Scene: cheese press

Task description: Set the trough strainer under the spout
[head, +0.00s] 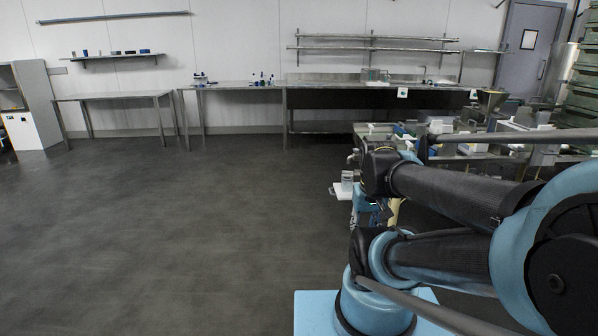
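I cannot make out the trough strainer or the spout for certain in the head view. A crowded metal worktable (470,153) stands at the right, with several small items and metal pieces on it. A funnel-shaped metal vessel (491,101) stands behind it. My folded arm fills the lower right and covers part of this area.
A small pale plate with a clear or metallic piece (347,181) shows just left of my arm. Metal tables (115,96) line the back wall under shelves (112,56). Green stacked crates (582,90) stand at the far right. The dark floor (170,230) at left and centre is clear.

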